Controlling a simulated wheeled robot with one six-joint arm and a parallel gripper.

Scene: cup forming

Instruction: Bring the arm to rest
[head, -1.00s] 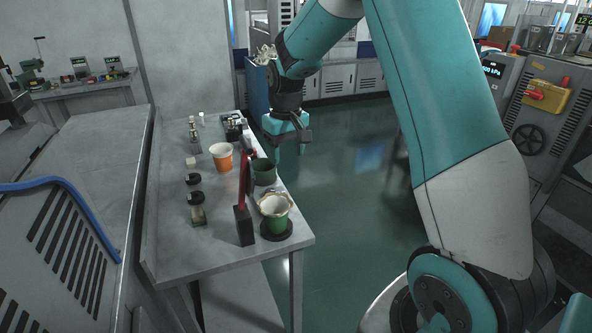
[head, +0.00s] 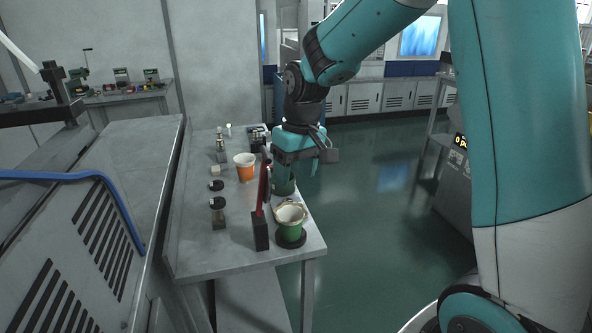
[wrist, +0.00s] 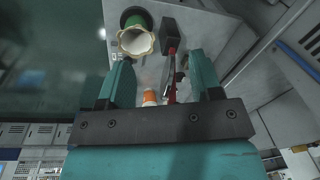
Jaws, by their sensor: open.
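My gripper (head: 297,170) hangs fingers-down at the right edge of the grey table (head: 200,255). It is open, with nothing visible between its fingers; they also stand apart in the wrist view (wrist: 163,76).
A red upright piece (head: 263,188) rises from a black block (head: 260,233) close to the gripper. An orange cup (head: 245,172) and small black-topped items (head: 217,203) stand farther left. A blue hose (head: 75,180) crosses the left foreground. Open floor (head: 380,215) lies right of the table.

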